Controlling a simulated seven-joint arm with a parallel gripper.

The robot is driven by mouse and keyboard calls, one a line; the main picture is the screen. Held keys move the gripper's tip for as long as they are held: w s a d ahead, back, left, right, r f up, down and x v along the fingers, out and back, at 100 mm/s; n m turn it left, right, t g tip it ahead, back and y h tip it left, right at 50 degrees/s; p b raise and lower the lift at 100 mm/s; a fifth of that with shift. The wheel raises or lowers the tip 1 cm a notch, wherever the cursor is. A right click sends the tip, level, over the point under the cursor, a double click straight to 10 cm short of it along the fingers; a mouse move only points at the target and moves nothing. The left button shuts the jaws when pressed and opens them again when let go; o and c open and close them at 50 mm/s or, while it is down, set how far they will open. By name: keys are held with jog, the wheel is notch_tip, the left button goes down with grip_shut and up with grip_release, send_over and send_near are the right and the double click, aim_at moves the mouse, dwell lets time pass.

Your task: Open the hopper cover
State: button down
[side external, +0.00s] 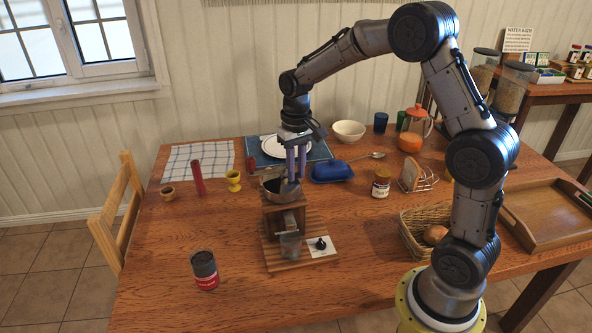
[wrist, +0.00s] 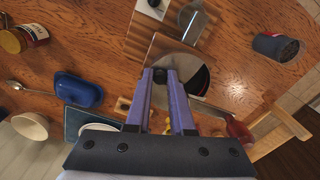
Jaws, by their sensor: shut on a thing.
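The hand grinder (side external: 287,220) stands on a slatted wooden board, with a wooden body and a round metal hopper (side external: 271,188) on top. In the wrist view the grey hopper cover (wrist: 178,62) lies over part of the hopper, and a dark crescent of opening (wrist: 201,80) shows beside it. My gripper (side external: 291,180) reaches down to the hopper from above. In the wrist view its two purple fingers are shut on the small black cover knob (wrist: 160,76). The crank ends in a red-brown grip (wrist: 239,131). The fingers hide part of the cover.
A glass (side external: 290,245) stands at the grinder's front, beside a white card with a black item (side external: 320,244). A dark can (side external: 204,270) stands at front left. A blue butter dish (side external: 332,171), yellow egg cup (side external: 233,181) and red cylinder (side external: 197,178) stand near the hopper.

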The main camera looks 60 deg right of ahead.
jog(key=shift+r, duration=0.15)
jog(key=c, duration=1.1)
grip_release()
jog(key=shift+o, duration=0.2)
notch_tip(320, 180, up, 14)
